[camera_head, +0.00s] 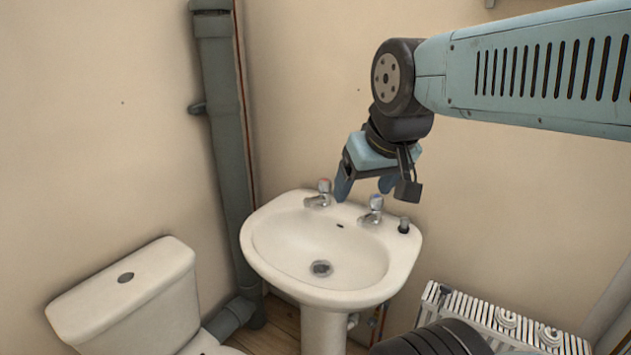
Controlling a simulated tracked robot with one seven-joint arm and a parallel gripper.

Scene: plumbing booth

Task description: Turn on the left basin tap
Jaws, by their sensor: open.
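A white pedestal basin (290,242) stands against the wall, with a drain in its bowl. The left basin tap (318,196) is chrome with a reddish mark on top and sits at the basin's back left. The right basin tap (372,210) is chrome with a blue mark on top. My gripper (364,192) is open and empty. Its fingers point down over the back of the basin, to the right of the left tap and, in the picture, just above the right tap. I cannot tell its exact height above the taps. No water shows from either tap.
A toilet cistern (125,295) stands at the lower left. A thick grey pipe (222,130) runs down the corner. A small dark-grey fitting (404,225) sits at the basin's right rear. A white radiator (500,322) is at the lower right. The space above the bowl is clear.

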